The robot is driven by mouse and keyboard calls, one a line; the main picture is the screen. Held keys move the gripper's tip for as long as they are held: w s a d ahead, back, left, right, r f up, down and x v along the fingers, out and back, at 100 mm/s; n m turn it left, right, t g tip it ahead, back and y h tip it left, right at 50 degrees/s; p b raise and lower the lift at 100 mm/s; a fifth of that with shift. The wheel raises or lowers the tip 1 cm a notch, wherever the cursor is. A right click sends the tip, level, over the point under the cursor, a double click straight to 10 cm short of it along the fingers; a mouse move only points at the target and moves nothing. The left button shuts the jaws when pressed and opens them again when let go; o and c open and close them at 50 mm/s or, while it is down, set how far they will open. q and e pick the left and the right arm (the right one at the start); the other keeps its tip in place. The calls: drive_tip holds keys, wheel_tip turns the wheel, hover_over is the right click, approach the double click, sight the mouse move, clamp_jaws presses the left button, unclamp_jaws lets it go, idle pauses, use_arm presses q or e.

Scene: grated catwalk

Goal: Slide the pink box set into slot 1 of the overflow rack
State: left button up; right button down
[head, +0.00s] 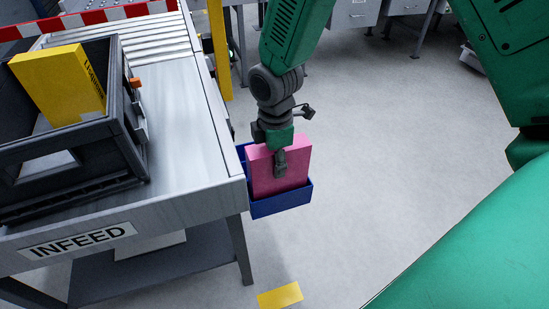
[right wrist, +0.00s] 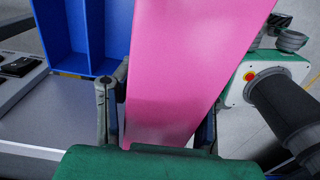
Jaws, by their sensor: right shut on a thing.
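The pink box set (head: 262,172) is upright in my right gripper (head: 280,160), which is shut on it near the top. In the right wrist view the pink box (right wrist: 185,60) fills the middle, between the two fingers (right wrist: 157,112). The blue rack (head: 282,206) is at the right side of the infeed table, and the box overlaps it in the head view. In the right wrist view the blue rack (right wrist: 65,35), with a divider and open compartments, is just left of the box. I cannot tell whether the box is inside a slot. No slot number is readable. My left gripper is out of view.
The infeed table (head: 190,110) stands at the left, carrying a dark crate (head: 85,185) with a yellow box (head: 58,80) in it. Rollers (head: 120,38) lie behind. The grey floor (head: 400,120) at the right is clear, with a yellow marking (head: 280,296) near the front.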

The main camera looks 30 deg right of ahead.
drive_tip(key=shift+f, duration=0.5)
drive_tip(key=shift+c, duration=2.3)
unclamp_jaws()
drive_tip(key=shift+r, duration=0.1)
wheel_tip(320, 180, up, 8)
drive_tip(key=p, duration=0.8)
